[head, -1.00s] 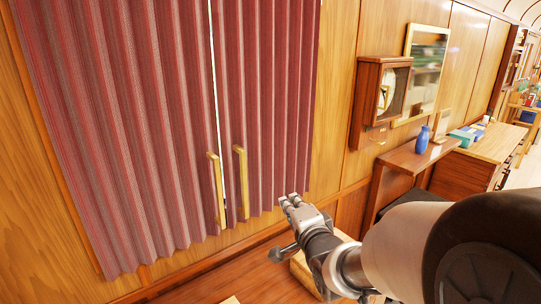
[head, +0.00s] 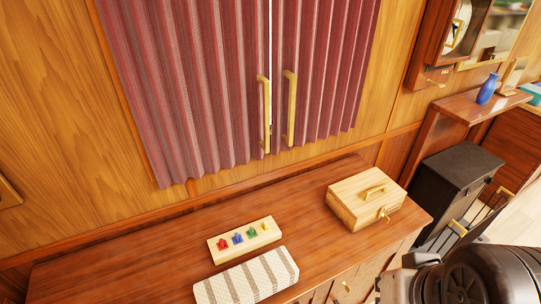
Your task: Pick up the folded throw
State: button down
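The folded throw (head: 247,281) is cream with grey-brown stripes. It lies flat near the front edge of a brown wooden cabinet top, at the bottom middle of the head view. My gripper is not clearly visible; only a dark rounded part of my arm shows at the bottom right, to the right of the throw and apart from it. Nothing shows touching the throw.
Just behind the throw is a light wooden block (head: 245,240) with coloured pegs. A wooden box (head: 366,196) with a brass handle stands to the right. The cabinet top (head: 120,262) is clear at left. A black stove-like unit (head: 458,175) stands beyond its right end.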

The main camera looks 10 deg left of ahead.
aim_at(252, 282)
jog(key=j+u, duration=0.15)
jog(key=u, duration=1)
jog(key=i+l+u, duration=0.1)
jog(key=l+u, duration=0.25)
jog(key=l, duration=0.3)
jog(key=l+u, duration=0.3)
jog(key=l, duration=0.3)
